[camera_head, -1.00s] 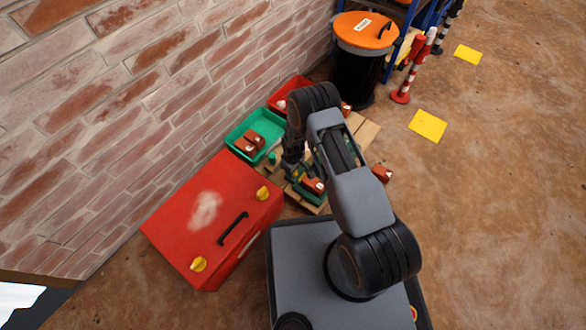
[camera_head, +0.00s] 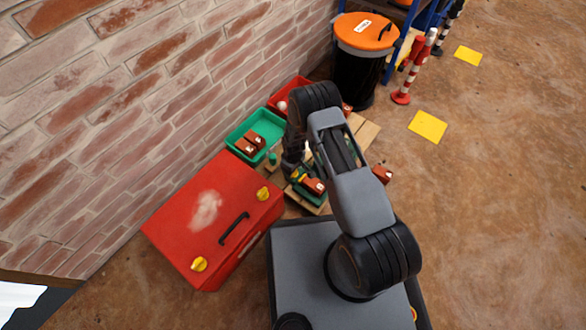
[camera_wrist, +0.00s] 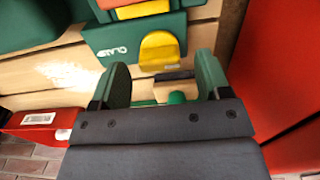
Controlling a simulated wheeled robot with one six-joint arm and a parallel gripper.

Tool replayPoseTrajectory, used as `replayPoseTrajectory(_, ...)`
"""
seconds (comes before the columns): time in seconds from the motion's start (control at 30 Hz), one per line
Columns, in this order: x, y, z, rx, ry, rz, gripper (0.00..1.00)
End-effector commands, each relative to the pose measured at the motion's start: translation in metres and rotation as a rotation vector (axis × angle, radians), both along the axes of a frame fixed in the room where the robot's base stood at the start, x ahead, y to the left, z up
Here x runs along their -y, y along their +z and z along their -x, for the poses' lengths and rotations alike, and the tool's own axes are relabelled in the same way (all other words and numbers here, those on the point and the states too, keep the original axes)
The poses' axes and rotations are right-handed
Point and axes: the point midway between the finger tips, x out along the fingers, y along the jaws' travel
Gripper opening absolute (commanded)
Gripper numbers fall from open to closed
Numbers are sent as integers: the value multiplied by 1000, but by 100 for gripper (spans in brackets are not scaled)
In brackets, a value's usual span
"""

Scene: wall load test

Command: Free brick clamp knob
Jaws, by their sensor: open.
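The green clamp (camera_wrist: 122,48) lies on light wooden boards in the wrist view, with part of a label showing. Its yellow knob (camera_wrist: 160,50) sticks out toward my gripper (camera_wrist: 163,78). My gripper is open, its two green-padded fingers to the left and right of the knob's line, with the knob just past the fingertips. I cannot tell whether they touch. In the head view the clamp (camera_head: 308,198) holds a red-brown brick (camera_head: 315,185); the knob (camera_head: 298,178) shows beside my gripper, whose fingers are mostly hidden there.
A red toolbox (camera_head: 205,225) stands close on the left. A green bin (camera_head: 240,133) with bricks and a red bin (camera_head: 289,90) stand along the brick wall. Another brick (camera_head: 382,174) lies right of my arm. An orange-lidded barrel (camera_head: 357,75) stands behind.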

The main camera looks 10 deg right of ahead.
Motion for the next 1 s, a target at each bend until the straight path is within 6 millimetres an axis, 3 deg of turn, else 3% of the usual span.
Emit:
replayPoseTrajectory(0.2, 0, 48, -1, 4, 0, -1, 70)
replayPoseTrajectory(0.5, 0, 103, -1, 4, 0, -1, 70)
replayPoseTrajectory(0.7, 0, 123, -1, 2, 0, -1, 70)
replayPoseTrajectory(1.0, 0, 129, 0, 1, 0, 0, 70)
